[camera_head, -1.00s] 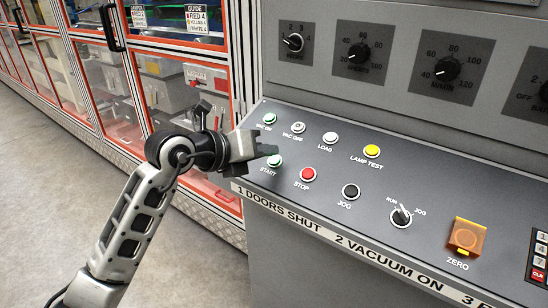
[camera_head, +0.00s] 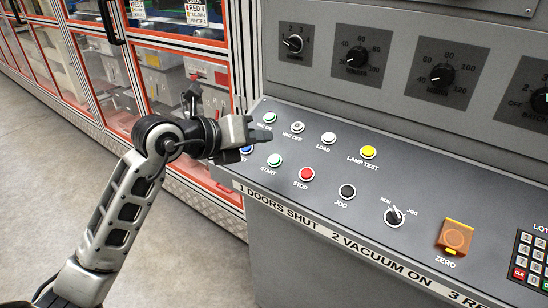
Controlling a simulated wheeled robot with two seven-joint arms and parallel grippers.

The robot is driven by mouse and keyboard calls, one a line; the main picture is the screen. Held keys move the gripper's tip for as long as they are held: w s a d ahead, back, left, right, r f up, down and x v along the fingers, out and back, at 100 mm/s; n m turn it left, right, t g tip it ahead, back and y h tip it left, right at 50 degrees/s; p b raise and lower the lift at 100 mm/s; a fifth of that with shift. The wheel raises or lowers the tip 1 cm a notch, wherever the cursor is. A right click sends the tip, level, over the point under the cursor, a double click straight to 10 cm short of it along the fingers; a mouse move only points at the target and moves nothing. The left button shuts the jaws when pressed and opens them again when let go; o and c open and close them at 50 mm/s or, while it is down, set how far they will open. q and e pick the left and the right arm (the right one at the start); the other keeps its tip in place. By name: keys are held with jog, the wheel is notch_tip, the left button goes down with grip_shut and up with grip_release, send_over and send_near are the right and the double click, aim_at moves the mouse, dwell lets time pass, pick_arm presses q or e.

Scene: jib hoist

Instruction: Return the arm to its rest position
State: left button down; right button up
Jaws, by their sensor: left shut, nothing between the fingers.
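My left arm (camera_head: 127,210) comes in from the lower left and bends at a black wrist joint. My left gripper (camera_head: 264,134) is shut and empty. Its tips are over the left end of the sloped control panel (camera_head: 330,185), between the green VAC ON button (camera_head: 270,117) and the green START button (camera_head: 274,160). I cannot tell whether the tips touch the panel. A blue button (camera_head: 247,150) just below the gripper is partly hidden. My right gripper is not in view.
The panel also bears a red STOP button (camera_head: 306,174), a black JOG button (camera_head: 347,191), a RUN/JOG switch (camera_head: 394,215) and an orange ZERO cover (camera_head: 455,237). Glass-doored cabinets (camera_head: 110,75) stand behind my arm. Bare floor (camera_head: 40,170) lies at left.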

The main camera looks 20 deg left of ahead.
pick_arm(q)
jog(key=s+d+f+n+t+h, duration=0.3)
jog(key=s+d+n+h, duration=0.4)
jog(key=s+n, duration=0.1)
jog(key=s+a+f+n+t+y, duration=0.1)
jog(key=s+a+f+n+y, duration=0.1)
jog(key=a+f+n+y, duration=0.5)
jog(key=s+f+n+t+y, duration=0.1)
jog(key=s+f+n+y, duration=0.25)
jog(key=f+n, duration=0.7)
jog(key=s+d+f+n+g+y, duration=0.1)
jog(key=s+f+n+g, duration=0.5)
jog(key=s+f, duration=0.4)
jog(key=shift+d+f+n, duration=0.25)
jog(key=shift+d+n, duration=0.1)
jog(key=shift+n, duration=0.3)
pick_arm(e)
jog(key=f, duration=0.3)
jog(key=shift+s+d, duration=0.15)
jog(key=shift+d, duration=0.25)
